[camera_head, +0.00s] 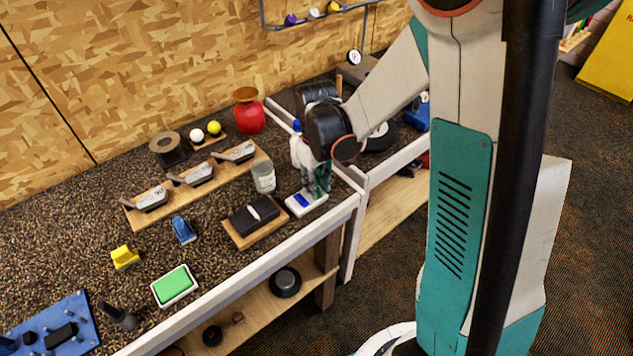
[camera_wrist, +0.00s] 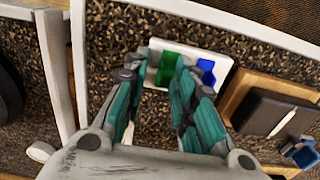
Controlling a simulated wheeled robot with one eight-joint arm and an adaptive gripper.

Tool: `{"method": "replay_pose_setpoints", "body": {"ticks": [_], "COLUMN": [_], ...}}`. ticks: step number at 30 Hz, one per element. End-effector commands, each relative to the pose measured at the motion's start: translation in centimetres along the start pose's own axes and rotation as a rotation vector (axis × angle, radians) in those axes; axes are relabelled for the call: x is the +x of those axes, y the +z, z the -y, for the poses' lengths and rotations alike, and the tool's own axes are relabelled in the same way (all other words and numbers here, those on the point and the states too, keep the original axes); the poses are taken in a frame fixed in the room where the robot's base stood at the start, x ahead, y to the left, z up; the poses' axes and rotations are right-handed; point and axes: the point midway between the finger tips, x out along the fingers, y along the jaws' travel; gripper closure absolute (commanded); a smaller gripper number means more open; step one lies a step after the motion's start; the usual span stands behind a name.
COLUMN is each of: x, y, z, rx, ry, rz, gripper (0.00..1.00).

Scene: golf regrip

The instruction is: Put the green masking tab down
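A small white tray (camera_wrist: 226,63) lies on the dark speckled bench top near its front edge; it also shows in the head view (camera_head: 296,208). A blue tab (camera_wrist: 206,72) lies in its right part in the wrist view. My gripper (camera_wrist: 159,74) points down over the tray's left part in that view. The green masking tab (camera_wrist: 166,69) spans the gap between its fingertips, and the gripper appears shut on it. The fingers partly cover the tab, so whether it touches the tray floor cannot be told. In the head view my gripper (camera_head: 316,182) is partly hidden by my wrist.
A wooden block with a black pad (camera_head: 257,218) sits beside the tray. A glass jar (camera_head: 264,177) and a white spray bottle (camera_head: 297,148) stand close to my gripper. A wooden rack with club heads (camera_head: 195,178) lies further left. A green pad (camera_head: 174,285) is at the front.

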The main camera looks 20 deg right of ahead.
Motion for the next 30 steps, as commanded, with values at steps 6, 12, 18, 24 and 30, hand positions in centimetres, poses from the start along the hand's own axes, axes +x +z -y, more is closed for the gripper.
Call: {"method": "replay_pose_setpoints", "body": {"ticks": [6,12,18,24,30], "x": [-0.1,-1.7,-5.8,-9.6,-11.8], "y": [0.0,0.0,0.0,0.0,0.0], "z": [0.0,0.0,0.0,0.0,0.0], "rx": [0.000,0.000,0.000,0.000,0.000], "ry": [0.000,0.000,0.000,0.000,0.000], "rz": [0.000,0.000,0.000,0.000,0.000], "gripper": [0.75,0.75,0.75,0.75,0.75]}}
